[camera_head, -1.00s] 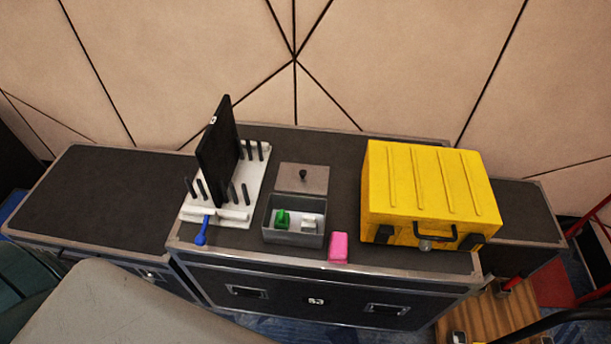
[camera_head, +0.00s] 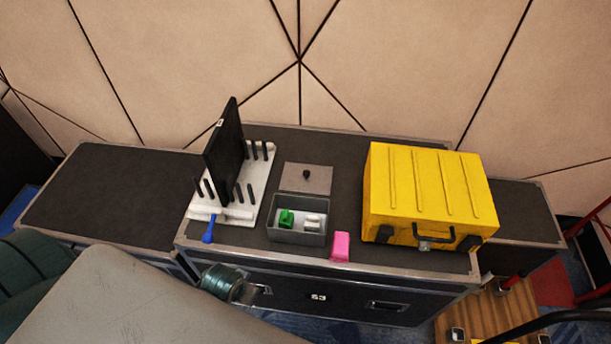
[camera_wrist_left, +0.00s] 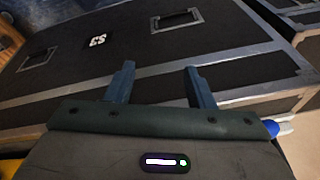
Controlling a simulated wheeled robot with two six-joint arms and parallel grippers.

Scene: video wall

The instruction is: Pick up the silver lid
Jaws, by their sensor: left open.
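The silver lid (camera_head: 306,178) is a flat grey square with a small dark knob. In the head view it lies on the black case top, just behind an open grey box (camera_head: 298,235). The box holds a green item (camera_head: 286,219) and a white item (camera_head: 312,221). My left gripper (camera_wrist_left: 158,82) is open and empty in the left wrist view, facing the front of the case. In the head view part of my left arm shows low in front of the case, below and left of the lid. My right gripper is not in view.
A white rack (camera_head: 255,185) with black pegs and an upright black panel (camera_head: 224,150) stands left of the lid. A blue tool (camera_head: 208,232) lies at the front edge. A pink block (camera_head: 341,246) is right of the box, and a yellow case (camera_head: 430,190) stands farther right.

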